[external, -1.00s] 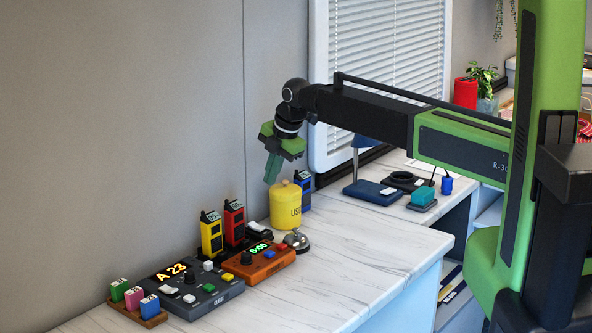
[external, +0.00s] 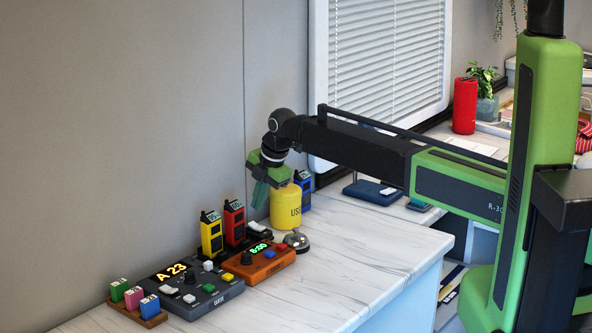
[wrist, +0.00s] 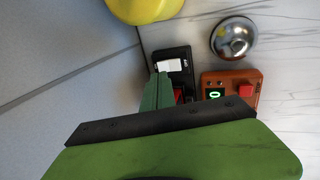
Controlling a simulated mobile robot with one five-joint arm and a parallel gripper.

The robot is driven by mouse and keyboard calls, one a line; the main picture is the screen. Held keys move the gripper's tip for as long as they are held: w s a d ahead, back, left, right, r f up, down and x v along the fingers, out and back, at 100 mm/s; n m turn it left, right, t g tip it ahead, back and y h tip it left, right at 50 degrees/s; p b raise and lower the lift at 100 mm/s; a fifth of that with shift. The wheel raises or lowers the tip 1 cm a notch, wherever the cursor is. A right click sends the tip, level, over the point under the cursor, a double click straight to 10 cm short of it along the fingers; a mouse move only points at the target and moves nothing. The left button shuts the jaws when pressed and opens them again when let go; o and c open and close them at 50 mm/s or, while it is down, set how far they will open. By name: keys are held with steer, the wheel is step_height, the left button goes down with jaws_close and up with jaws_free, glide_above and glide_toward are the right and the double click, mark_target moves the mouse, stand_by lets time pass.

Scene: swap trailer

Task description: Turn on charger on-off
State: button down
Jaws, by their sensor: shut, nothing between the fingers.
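A black charger unit with a white switch (wrist: 169,66) shows in the wrist view, just beyond my fingertips. In the external view the black unit (external: 259,230) lies at the back of the counter, right of the red handheld radio (external: 234,222). I cannot tell the switch's position. My gripper (external: 259,195) is shut and empty, pointing down above the black unit, left of the yellow canister (external: 285,207). In the wrist view my gripper (wrist: 160,80) shows its teal fingers beside the switch's lower left; I cannot tell whether they touch it.
The yellow canister and a silver bell (external: 296,241) stand close on the right. An orange console (external: 260,264) and a dark grey console (external: 190,285) lie in front. A yellow radio (external: 211,236) stands left, a blue one (external: 304,188) behind. The counter's right front is clear.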

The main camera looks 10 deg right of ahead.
mark_target(252, 222)
steer(key=b+x, duration=0.3)
steer(key=x, duration=0.1)
steer(key=shift+w+a+f, duration=0.1)
steer(key=shift+f, duration=0.25)
steer(key=shift+w+f, duration=0.1)
steer(key=shift+f, duration=0.15)
steer(key=shift+a, duration=0.1)
steer(key=shift+s+d+r, duration=0.1)
steer(key=shift+s+d, duration=0.45)
steer(key=shift+d, duration=0.05)
steer(key=p+v, duration=1.3)
steer(key=v, duration=0.1)
